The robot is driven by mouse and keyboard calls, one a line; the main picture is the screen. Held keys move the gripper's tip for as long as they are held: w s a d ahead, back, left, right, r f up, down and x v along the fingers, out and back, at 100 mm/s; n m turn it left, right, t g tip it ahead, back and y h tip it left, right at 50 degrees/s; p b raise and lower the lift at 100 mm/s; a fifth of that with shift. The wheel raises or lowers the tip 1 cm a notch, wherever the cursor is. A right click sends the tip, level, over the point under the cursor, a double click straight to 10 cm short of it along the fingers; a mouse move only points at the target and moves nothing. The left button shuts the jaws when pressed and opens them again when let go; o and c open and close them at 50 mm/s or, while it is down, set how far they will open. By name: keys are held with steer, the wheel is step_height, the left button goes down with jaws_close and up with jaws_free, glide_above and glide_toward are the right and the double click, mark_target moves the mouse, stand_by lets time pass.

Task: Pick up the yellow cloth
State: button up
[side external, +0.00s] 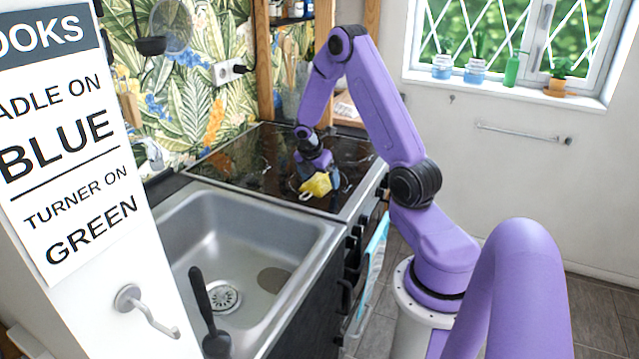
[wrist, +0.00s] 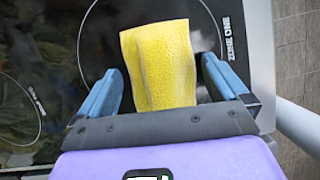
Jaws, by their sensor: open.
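The yellow cloth (side external: 317,185) lies on the black glass stovetop (side external: 235,160), near its front edge in the side external view. In the wrist view the cloth (wrist: 160,65) is a textured yellow piece with a fold down its left part, lying over a burner ring marked ZONE ONE. My gripper (wrist: 160,85) is open, with one blue finger to the left of the cloth and one to the right. The cloth lies between the fingers, with a visible gap on each side. In the side external view my gripper (side external: 318,172) is right at the cloth, and its fingers are hard to make out.
A steel sink (side external: 240,245) is in front of the stovetop, with a black utensil (side external: 208,310) standing at its near side. A sign (side external: 70,130) and a hook (side external: 145,310) are at the left. A light blue towel (side external: 375,245) hangs on the stove front.

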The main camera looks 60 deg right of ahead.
steer(key=c, duration=0.9)
steer(key=shift+c, duration=0.2)
steer(key=shift+r, duration=0.1)
steer(key=shift+r, duration=0.35)
step_height(320, 180, up, 2)
steer(key=shift+r, duration=0.15)
steer(key=s+a+r, duration=0.9)
steer(key=s, duration=0.2)
steer(key=shift+r, duration=0.4)
